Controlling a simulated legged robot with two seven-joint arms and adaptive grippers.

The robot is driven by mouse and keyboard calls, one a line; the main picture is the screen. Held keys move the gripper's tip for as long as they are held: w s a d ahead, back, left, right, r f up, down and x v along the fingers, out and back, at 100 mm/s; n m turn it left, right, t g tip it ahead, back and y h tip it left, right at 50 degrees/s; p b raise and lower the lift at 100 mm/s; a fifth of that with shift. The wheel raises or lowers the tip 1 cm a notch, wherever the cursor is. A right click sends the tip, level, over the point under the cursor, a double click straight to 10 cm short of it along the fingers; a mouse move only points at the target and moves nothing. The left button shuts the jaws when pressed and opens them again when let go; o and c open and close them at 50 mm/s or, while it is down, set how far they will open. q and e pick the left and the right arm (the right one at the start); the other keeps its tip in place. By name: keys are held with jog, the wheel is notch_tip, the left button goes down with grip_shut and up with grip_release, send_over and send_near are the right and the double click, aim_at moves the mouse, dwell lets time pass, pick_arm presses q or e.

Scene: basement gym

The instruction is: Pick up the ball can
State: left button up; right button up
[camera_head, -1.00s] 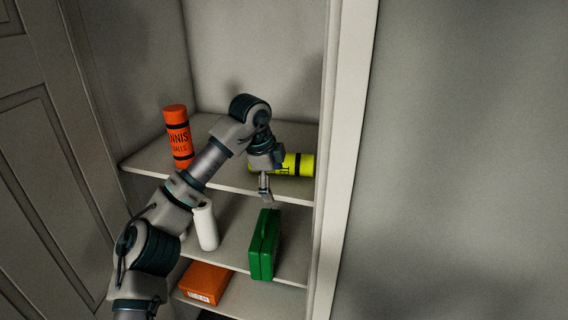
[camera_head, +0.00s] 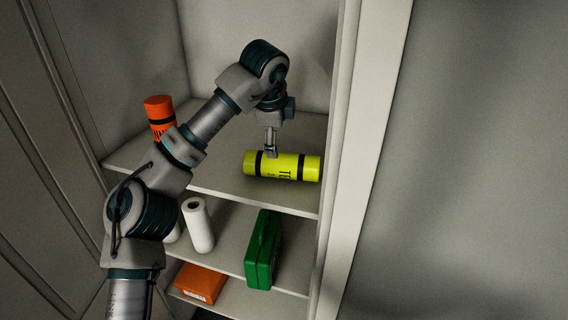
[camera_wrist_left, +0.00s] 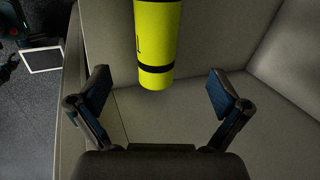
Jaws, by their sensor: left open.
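A yellow ball can (camera_head: 296,168) with black bands lies on its side on the upper shelf, near its right end. An orange can (camera_head: 158,112) marked as tennis balls stands upright at the left of the same shelf, partly hidden by my arm. My left gripper (camera_head: 271,152) is at the left part of the yellow can in the head view, pointing down. Contact cannot be told. My right gripper is not in view.
The upper shelf (camera_head: 225,178) has bare room between the two cans. Below stand white rolls (camera_head: 199,228) and a green case (camera_head: 263,250), with an orange box (camera_head: 200,283) lower down. The cabinet's right side wall (camera_head: 352,150) is close to the yellow can.

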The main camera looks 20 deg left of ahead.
aim_at(279, 157)
pick_arm(q)
jog(key=x, duration=0.6)
jog(key=shift+w+d+f, duration=0.1)
jog(key=shift+f, duration=0.1)
jog(key=x, duration=0.2)
jog(key=shift+w+a+f, duration=0.2)
jog(key=shift+a+f, duration=0.05)
jog(key=shift+f, duration=0.05)
jog(key=shift+f+p, duration=0.35)
jog(key=x, duration=0.3)
jog(key=shift+d+f+p, duration=0.1)
jog(key=shift+f+p, duration=0.2)
jog(key=shift+p, duration=0.1)
jog(key=shift+w+d+f, duration=0.1)
jog(key=shift+w+f, duration=0.15)
jog(key=shift+f, duration=0.1)
jog(key=shift+s, duration=0.1)
jog(key=shift+c, duration=0.8)
jog(key=c, duration=1.1)
jog(key=shift+c, duration=0.9)
jog(key=shift+r, duration=0.1)
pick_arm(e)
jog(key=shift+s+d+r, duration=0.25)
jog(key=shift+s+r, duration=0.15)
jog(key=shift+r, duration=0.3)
